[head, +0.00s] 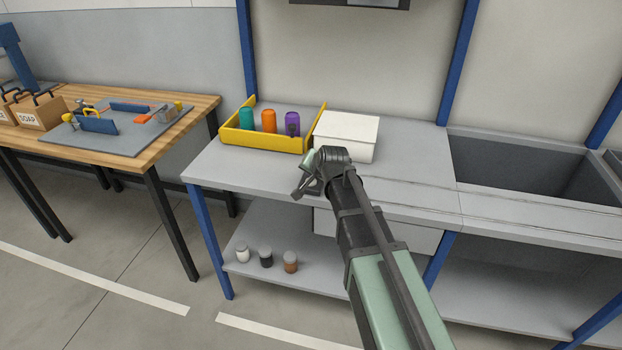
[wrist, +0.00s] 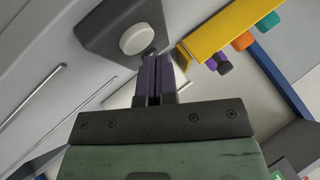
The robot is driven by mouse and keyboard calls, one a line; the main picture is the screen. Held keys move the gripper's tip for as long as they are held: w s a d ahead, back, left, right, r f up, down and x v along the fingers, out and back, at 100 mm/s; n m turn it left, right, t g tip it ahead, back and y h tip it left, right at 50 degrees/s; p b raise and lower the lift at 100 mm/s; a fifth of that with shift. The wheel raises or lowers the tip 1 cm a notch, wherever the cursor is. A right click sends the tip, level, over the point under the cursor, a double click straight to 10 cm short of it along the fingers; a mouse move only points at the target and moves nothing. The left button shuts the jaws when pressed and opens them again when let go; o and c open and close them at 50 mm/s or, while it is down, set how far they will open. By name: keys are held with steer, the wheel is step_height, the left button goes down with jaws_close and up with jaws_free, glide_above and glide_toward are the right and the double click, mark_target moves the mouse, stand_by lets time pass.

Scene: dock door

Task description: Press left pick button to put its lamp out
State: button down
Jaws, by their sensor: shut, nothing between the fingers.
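A dark grey button box (wrist: 100,38) with a round, pale button cap (wrist: 137,39) is in the upper middle of the wrist view. The cap looks whitish grey, and I cannot tell whether its lamp is lit. My gripper (wrist: 154,56) has its two purple-grey fingers shut together and empty. Their tips overlap the box's lower edge, just below the cap in the picture; I cannot tell whether they touch it. In the head view my gripper (head: 300,192) is low over the grey bench's front part, and I cannot make out the button box there.
A yellow bin (head: 262,141) with teal (head: 246,118), orange (head: 269,121) and purple (head: 292,124) containers stands behind my gripper on the bench (head: 415,160). A white box (head: 345,132) is beside it. A sunken basin (head: 530,160) lies to the right.

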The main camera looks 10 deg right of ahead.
step_height(320, 180, up, 6)
steer(key=p, duration=0.6)
steer(key=shift+r, duration=0.1)
steer(key=shift+a, duration=0.1)
steer(key=s+f+n+g, duration=0.1)
steer(key=s+n+g, duration=0.1)
steer(key=s, duration=0.6)
steer(key=s+f+n+g+h, duration=0.1)
steer(key=s+g, duration=0.3)
steer(key=s, duration=0.5)
steer(key=s+f+n+g, duration=0.3)
steer(key=s+n, duration=0.1)
steer(key=s, duration=0.5)
steer(key=shift+s+d+f, duration=0.25)
steer(key=shift+d, duration=0.05)
